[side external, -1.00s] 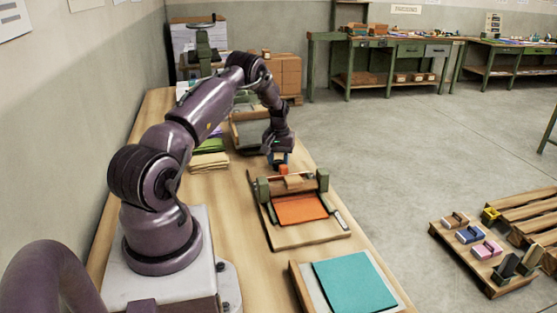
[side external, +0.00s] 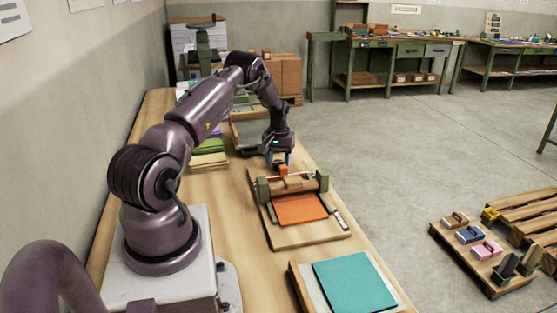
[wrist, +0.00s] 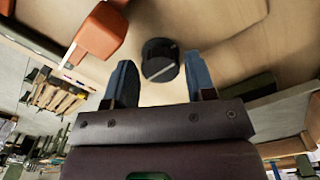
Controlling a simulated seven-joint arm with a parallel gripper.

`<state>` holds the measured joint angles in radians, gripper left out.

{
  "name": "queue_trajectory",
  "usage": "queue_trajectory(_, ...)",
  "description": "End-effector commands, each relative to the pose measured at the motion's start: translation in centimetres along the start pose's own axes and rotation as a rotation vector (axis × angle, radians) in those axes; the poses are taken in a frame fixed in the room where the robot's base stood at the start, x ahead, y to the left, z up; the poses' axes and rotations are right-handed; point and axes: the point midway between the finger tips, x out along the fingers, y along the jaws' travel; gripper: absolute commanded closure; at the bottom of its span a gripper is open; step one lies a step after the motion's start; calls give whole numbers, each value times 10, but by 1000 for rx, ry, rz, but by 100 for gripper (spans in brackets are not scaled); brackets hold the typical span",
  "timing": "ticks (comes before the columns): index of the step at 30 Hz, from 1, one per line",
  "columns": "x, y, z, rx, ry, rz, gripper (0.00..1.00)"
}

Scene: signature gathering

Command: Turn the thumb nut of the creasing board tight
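The creasing board (side external: 284,238) lies on the bench with an orange sheet (side external: 300,209) on it and a wooden bar between green end blocks across its far part. A round dark knob with a line across its top, which looks like the thumb nut (wrist: 160,66), shows in the wrist view. My gripper (wrist: 160,60) is open, with one blue finger on each side of the knob and a visible gap on both sides. In the side view my gripper (side external: 280,160) is low at the board's far end, and the knob cannot be made out there.
An orange block (wrist: 98,32) is close beside one finger; it also shows below the gripper in the side view (side external: 283,170). A teal sheet (side external: 354,283) lies on a board in front. Green folded stacks (side external: 209,152) lie left of the gripper.

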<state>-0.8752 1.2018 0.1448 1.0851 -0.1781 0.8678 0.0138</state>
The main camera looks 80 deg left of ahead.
Motion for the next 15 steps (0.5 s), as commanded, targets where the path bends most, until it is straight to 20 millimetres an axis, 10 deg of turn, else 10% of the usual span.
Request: queue_trajectory(15,-77,0,-1,0,6,0,50)
